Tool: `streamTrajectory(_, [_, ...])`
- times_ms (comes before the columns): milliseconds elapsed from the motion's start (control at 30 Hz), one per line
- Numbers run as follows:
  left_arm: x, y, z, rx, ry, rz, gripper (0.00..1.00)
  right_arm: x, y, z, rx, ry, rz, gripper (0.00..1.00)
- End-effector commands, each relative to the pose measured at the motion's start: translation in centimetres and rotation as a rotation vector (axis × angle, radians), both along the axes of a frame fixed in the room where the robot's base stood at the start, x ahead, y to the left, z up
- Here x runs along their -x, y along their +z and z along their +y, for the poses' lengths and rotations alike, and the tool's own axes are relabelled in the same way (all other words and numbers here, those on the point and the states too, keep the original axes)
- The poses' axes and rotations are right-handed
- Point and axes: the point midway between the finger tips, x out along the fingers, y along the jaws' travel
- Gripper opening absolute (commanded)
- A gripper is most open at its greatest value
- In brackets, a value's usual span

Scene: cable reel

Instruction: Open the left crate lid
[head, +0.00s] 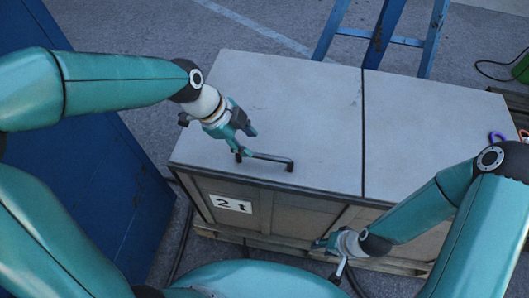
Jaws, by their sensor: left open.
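The crate has a grey top split by a dark seam into a left lid (295,95) and a right lid (435,145). The left lid lies flat and closed. A dark bar handle (270,157) stands near its front edge. My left gripper (245,143) is open above the left lid, at the left end of the handle. One finger is close to that end; I cannot tell whether it touches. My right gripper (323,245) is low in front of the crate's front face (285,212), seen small and side-on, so its jaw state is unclear.
A white "2 t" label (230,204) is on the crate front. A blue cabinet (70,130) stands at left, and a blue ladder-like frame (385,30) behind the crate. Purple and orange loops (497,137) lie at the right edge. Paved floor (200,45) is open at the back left.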

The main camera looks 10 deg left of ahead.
Motion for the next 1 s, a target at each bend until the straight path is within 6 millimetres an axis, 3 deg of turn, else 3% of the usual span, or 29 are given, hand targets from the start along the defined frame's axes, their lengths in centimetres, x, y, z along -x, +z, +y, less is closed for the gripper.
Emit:
streamTrajectory(100, [-0.3,-2.6,-1.1,-0.001,-0.003,0.006,0.41,0.0,-0.1,0.0,0.000,0.000,0.000,0.40])
streamTrajectory(333, [-1.1,-5.9,-2.5,0.000,-0.001,0.003,0.41,0.0,-0.2,0.0,0.000,0.000,0.000,0.40])
streamTrajectory(500, [-1.4,-7.0,-2.9,0.000,0.000,0.000,0.41,0.0,-0.2,0.0,0.000,0.000,0.000,0.40])
streamTrajectory(800, [-1.4,-7.2,-3.0,0.000,0.000,-0.002,0.41,0.0,-0.2,0.0,0.000,0.000,0.000,0.40])
streamTrajectory(833, [-1.4,-7.2,-3.0,0.000,0.000,-0.001,0.40,0.0,-0.2,0.0,0.000,0.000,0.000,0.40])
streamTrajectory(1000, [-1.4,-7.2,-3.0,0.000,0.000,-0.001,0.11,0.0,-0.2,0.0,0.000,0.000,0.000,0.40])
